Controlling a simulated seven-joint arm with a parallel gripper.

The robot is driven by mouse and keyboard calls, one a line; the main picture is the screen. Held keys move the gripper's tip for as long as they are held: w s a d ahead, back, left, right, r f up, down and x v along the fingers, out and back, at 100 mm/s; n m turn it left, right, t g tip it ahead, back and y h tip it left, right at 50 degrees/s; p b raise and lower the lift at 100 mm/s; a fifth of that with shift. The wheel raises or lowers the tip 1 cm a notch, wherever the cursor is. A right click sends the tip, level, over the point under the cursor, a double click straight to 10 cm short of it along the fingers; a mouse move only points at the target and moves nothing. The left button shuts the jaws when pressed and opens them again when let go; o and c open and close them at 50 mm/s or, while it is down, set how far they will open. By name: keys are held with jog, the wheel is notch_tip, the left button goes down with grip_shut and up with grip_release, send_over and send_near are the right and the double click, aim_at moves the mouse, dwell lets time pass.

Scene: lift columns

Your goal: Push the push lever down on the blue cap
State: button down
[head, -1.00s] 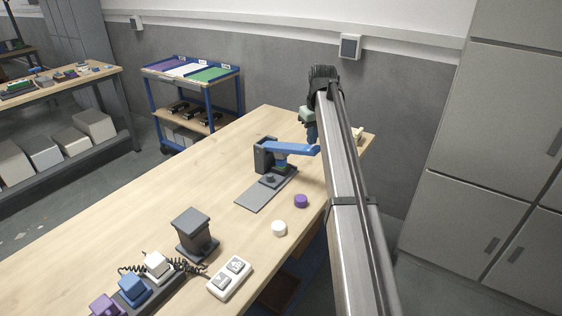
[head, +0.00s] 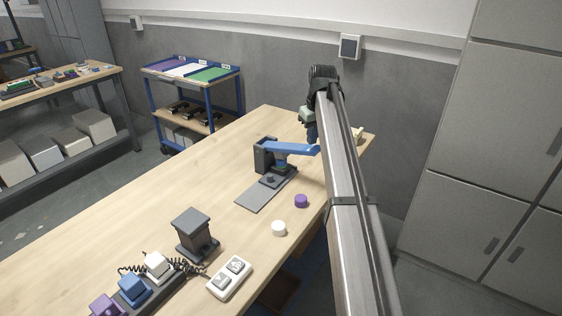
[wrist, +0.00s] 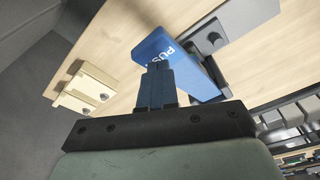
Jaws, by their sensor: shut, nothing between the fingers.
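The push lever (head: 290,148) is a blue bar reaching out to the right from a dark grey press stand (head: 263,156). It looks nearly level. In the wrist view the lever (wrist: 190,65) shows white lettering, partly hidden by my fingers. My gripper (wrist: 156,68) is shut and empty, its blue-grey fingertips over the lever's free end; I cannot tell whether they touch. In the head view my gripper (head: 313,140) is by that same end, partly hidden by my arm. A small blue patch under the lever (head: 281,161) may be the blue cap; it is mostly hidden.
A purple cap (head: 301,201) and a white cap (head: 279,228) lie near the table's right edge. A dark grey block stand (head: 195,232), a white switch box (head: 230,278) and coloured plugs are nearer. A beige block (wrist: 92,88) lies beside my gripper. The table's left side is clear.

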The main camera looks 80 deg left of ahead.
aim_at(311, 148)
jog(key=shift+s+f, duration=0.1)
jog(key=shift+f, duration=2.9)
dwell(2.9)
jog(key=shift+r, duration=0.1)
jog(key=shift+r, duration=3.95)
